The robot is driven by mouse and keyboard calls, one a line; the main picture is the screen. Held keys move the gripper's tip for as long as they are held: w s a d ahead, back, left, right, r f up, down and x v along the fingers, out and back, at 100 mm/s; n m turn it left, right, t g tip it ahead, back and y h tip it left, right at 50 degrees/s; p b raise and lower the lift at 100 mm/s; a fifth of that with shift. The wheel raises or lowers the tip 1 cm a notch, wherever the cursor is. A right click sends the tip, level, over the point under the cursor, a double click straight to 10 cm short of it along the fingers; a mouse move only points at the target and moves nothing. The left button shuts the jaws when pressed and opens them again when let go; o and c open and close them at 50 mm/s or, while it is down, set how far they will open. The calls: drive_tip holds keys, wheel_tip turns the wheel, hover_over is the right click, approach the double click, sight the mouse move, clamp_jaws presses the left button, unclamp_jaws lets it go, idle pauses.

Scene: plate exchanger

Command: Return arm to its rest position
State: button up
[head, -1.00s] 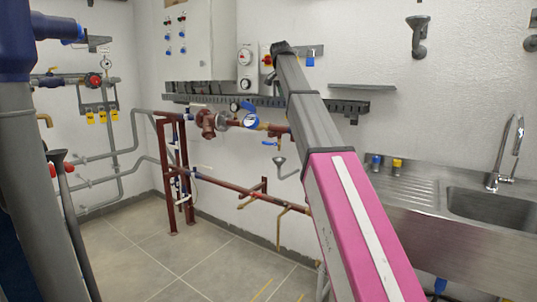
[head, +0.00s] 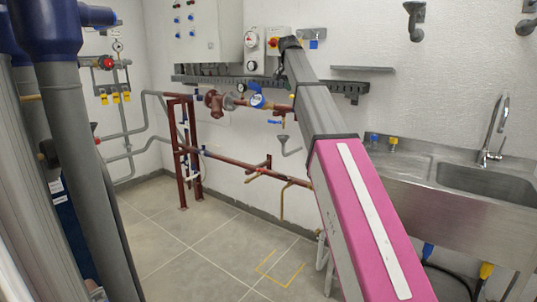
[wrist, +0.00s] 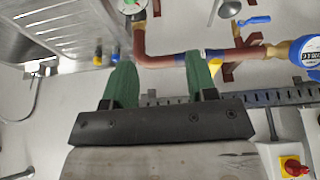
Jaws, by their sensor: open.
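My arm, grey with a pink section, stretches from the lower right up toward the wall in the head view. Its far end is dark and small there, and the fingers cannot be made out. In the wrist view my gripper (wrist: 160,85) shows two green fingers set well apart on a dark bar. Nothing is between the fingers. Behind them lie a red-brown pipe (wrist: 175,60) and the wall; I cannot tell the distance to the pipe.
A steel sink (head: 490,183) stands at the right. A red-brown pipe frame (head: 183,150) with a blue gauge (head: 257,100) runs along the wall. Thick grey pipes (head: 85,170) with blue fittings stand close at the left. The tiled floor (head: 195,240) between is clear.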

drive_tip(key=s+d+f+n+g, duration=0.1)
drive_tip(key=s+f, duration=0.3)
drive_tip(key=f, duration=0.8)
drive_tip(key=s+d+f+n+y, duration=0.1)
drive_tip(key=s+d+f, duration=0.15)
drive_tip(key=f, duration=0.95)
drive_tip(key=s+d+f+n+g, duration=0.15)
drive_tip(key=s+f, duration=0.25)
drive_tip(key=f, duration=0.9)
drive_tip(key=s+d+f+n+y, duration=0.1)
drive_tip(key=s+d+f+n, duration=0.1)
drive_tip(key=s+f, duration=2.3)
drive_tip(key=shift+s+d+f+n+g+y, duration=0.15)
drive_tip(key=shift+s+d+n+g+y, duration=0.25)
drive_tip(key=shift+n, duration=0.25)
drive_tip(key=shift+w+a, duration=0.1)
drive_tip(key=shift+a, duration=0.05)
